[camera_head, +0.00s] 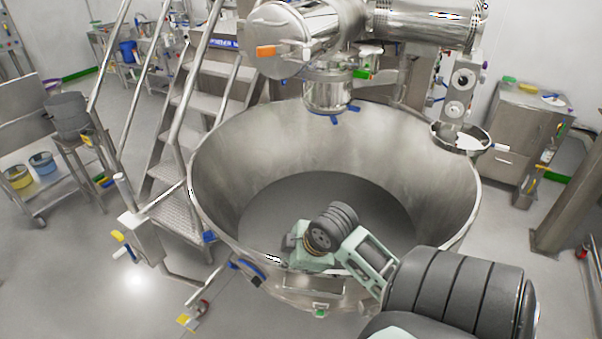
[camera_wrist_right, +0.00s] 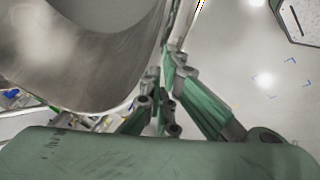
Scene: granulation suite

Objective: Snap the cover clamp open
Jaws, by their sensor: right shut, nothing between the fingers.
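My right arm reaches in from the lower right in the head view, and its wrist (camera_head: 328,228) is over the near rim of the big steel bowl (camera_head: 222,150). My right gripper (camera_wrist_right: 167,72) is shut and empty in the right wrist view, with its green fingers close beside the bowl's curved wall (camera_wrist_right: 95,85). Its fingertips cannot be made out in the head view. A blue-handled fitting (camera_head: 250,271) sits on the outside of the near rim, left of my wrist. I cannot tell whether it is the cover clamp. My left gripper is not in view.
A steel pipe assembly (camera_head: 300,35) hangs over the far side of the bowl. Steel steps (camera_head: 192,150) stand at the left behind it. A bracket with a yellow tag (camera_head: 140,235) stands left of the bowl. The floor at the lower left is mostly clear.

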